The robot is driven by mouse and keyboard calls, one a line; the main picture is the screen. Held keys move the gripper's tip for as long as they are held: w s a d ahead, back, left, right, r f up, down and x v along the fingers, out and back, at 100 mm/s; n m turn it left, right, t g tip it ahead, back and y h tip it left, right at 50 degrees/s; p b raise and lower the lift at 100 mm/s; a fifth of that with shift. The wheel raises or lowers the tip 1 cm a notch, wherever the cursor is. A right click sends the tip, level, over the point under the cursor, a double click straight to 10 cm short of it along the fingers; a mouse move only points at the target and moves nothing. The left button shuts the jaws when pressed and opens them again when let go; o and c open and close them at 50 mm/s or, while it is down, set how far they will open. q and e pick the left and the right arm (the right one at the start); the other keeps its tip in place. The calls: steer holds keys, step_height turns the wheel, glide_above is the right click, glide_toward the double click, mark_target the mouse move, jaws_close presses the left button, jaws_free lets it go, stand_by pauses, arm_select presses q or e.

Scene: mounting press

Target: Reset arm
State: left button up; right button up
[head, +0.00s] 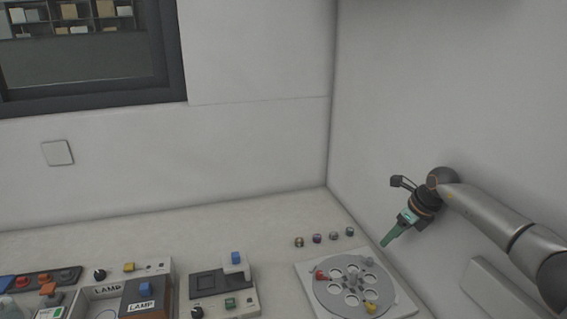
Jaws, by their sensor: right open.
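My right gripper (391,236) is at the end of the arm that comes in from the right. It has green fingers, points down and to the left, and hangs above the right part of the table. It is open and nothing shows between its fingers. It is apart from the round plate (325,289) below it. My left gripper is out of view.
The plate has round holes and small red and yellow parts. Several small cylinders (317,238) stand behind it. Devices with knobs and buttons, one a LAMP box (137,293), fill the front left. A wall (440,90) bounds the right. The back left table strip is clear.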

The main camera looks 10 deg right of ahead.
steer(key=w+a+f+t+y, duration=0.1)
steer(key=a+t+y, duration=0.15)
steer(key=a, duration=0.85)
steer(key=a+f+t+y, duration=0.15)
steer(key=a+y, duration=0.25)
steer(key=a, duration=0.8)
steer(key=s+a+r+m+t+y, duration=0.3)
steer(key=a+r+m+t+y, duration=0.15)
steer(key=a+m, duration=0.45)
steer(key=s+d+f+m+h, duration=0.45)
steer(key=s+m+h, duration=0.2)
steer(key=m, duration=0.55)
steer(key=s+d+f+m+h, duration=0.45)
steer(key=s+m+h, duration=0.2)
steer(key=m, duration=0.45)
steer(key=s+d+f+m+g, duration=0.2)
steer(key=s+f+m+g, duration=0.15)
steer(key=s, duration=0.75)
steer(key=s+d+f+m+g, duration=0.1)
steer(key=s+f+m+g, duration=0.3)
steer(key=s, duration=0.7)
steer(key=w+a+f+t+y, duration=0.1)
steer(key=w+a+f+t, duration=0.1)
steer(key=f, duration=0.3)
steer(key=w+a+f+t+y, duration=0.1)
steer(key=a+f+t, duration=0.1)
steer(key=f, duration=0.3)
steer(key=shift+w, duration=0.35)
